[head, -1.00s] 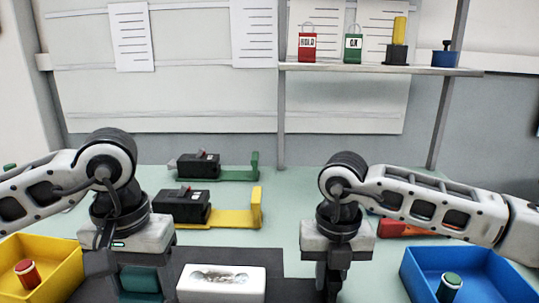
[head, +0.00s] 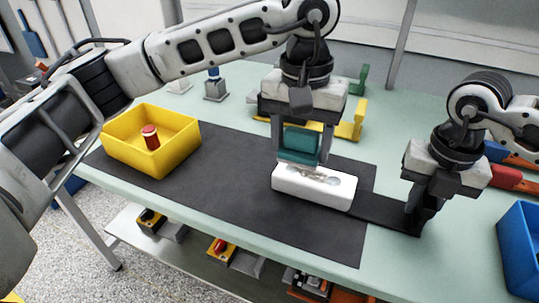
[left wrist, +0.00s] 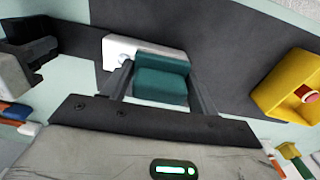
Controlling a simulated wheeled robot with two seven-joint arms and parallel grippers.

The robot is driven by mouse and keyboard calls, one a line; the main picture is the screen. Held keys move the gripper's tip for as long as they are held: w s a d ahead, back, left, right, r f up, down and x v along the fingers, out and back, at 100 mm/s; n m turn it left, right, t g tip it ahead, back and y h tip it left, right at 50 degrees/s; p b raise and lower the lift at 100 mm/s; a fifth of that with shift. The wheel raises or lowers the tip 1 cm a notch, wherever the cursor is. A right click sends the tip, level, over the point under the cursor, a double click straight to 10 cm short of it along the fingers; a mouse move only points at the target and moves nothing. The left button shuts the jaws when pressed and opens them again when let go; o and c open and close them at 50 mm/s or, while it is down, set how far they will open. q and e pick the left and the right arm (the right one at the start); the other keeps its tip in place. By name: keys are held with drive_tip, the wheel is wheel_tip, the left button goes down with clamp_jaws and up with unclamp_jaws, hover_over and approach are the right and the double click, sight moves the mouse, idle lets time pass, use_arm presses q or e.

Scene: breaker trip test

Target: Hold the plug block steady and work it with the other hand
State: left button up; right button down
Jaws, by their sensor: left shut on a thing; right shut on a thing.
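A white block (head: 312,193) with recesses in its top lies on the dark mat. A flat dark strip (head: 380,211) runs from its right end to my right gripper (head: 417,217), which is shut on the strip's end. My left gripper (head: 302,150) is shut on a teal block (head: 300,144) and holds it upright over the back of the white block. I cannot tell whether the two blocks touch. In the left wrist view the teal block (left wrist: 161,80) sits between the fingers and covers part of the white block (left wrist: 128,48).
A yellow bin (head: 150,160) with a red-topped plug (head: 151,137) stands at left on the mat (head: 230,200). A blue bin (head: 520,245) is at the right edge. Yellow (head: 352,122) and green brackets are behind my left gripper. The mat between yellow bin and white block is clear.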

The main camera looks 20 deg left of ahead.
use_arm(q)
wheel_tip(320, 180, up, 2)
hover_over(342, 184)
drive_tip(key=shift+a+f, duration=0.1)
drive_tip(key=shift+f, duration=3.45)
drive_tip(key=shift+a+f, duration=0.2)
drive_tip(key=shift+a, duration=0.45)
drive_tip(key=shift+c, duration=0.3)
drive_tip(key=shift+w+a, duration=0.1)
drive_tip(key=shift+a, duration=4.4)
drive_tip(key=shift+d, duration=5.3)
wheel_tip(342, 184, up, 2)
drive_tip(key=shift+a+r, duration=0.1)
drive_tip(key=shift+r, duration=0.15)
wheel_tip(342, 184, up, 6)
drive_tip(key=shift+f, duration=0.15)
